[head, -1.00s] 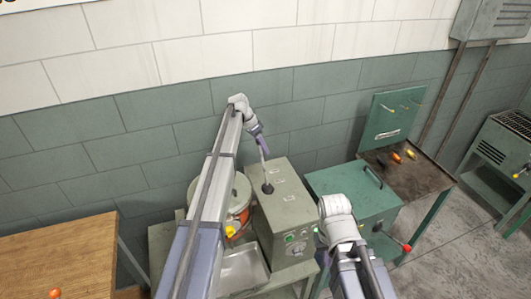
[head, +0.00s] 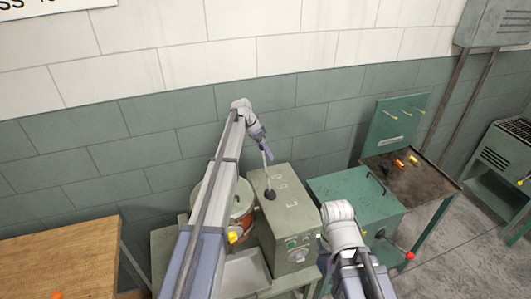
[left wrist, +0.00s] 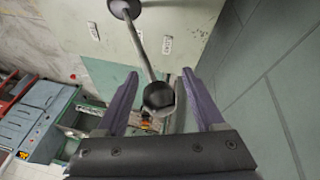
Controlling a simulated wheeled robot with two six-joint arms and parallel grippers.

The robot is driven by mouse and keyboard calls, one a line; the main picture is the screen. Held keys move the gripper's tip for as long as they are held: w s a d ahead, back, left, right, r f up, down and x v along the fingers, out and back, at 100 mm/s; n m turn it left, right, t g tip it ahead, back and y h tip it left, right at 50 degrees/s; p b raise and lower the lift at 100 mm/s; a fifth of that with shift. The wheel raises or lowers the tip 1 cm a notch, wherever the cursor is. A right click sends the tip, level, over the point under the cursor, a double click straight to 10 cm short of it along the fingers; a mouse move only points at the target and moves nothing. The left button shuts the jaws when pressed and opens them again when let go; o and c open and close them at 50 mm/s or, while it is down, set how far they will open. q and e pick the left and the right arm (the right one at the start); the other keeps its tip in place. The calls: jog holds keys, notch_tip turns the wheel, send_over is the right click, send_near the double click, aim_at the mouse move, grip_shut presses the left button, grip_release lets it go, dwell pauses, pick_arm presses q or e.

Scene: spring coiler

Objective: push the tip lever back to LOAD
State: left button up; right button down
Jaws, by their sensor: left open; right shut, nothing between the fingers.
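The tip lever (head: 268,175) is a thin grey rod rising from a dark round boot on top of the grey-green coiler box (head: 291,212). In the head view it stands close to upright, its top leaning slightly left and back. In the left wrist view, the rod (left wrist: 143,48) runs from its base to a dark round knob (left wrist: 159,97). My left gripper (head: 264,150) is at the lever's top. Its purple fingers are open on either side of the knob, with gaps visible. My right arm is right of the box; its fingertips do not show. The LOAD marking is unreadable.
A green box with a handle (head: 358,192) stands right of the coiler. A drum (head: 242,208) and a metal tray (head: 246,272) are left of it, partly behind my left arm. A wooden table (head: 65,250) is far left. The tiled wall is close behind.

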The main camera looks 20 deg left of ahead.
pick_arm(q)
jog(key=p+v, duration=0.6)
jog(key=v, duration=0.1)
jog(key=shift+r, duration=0.2)
jog(key=shift+a, duration=0.1)
jog(key=shift+f, duration=0.1)
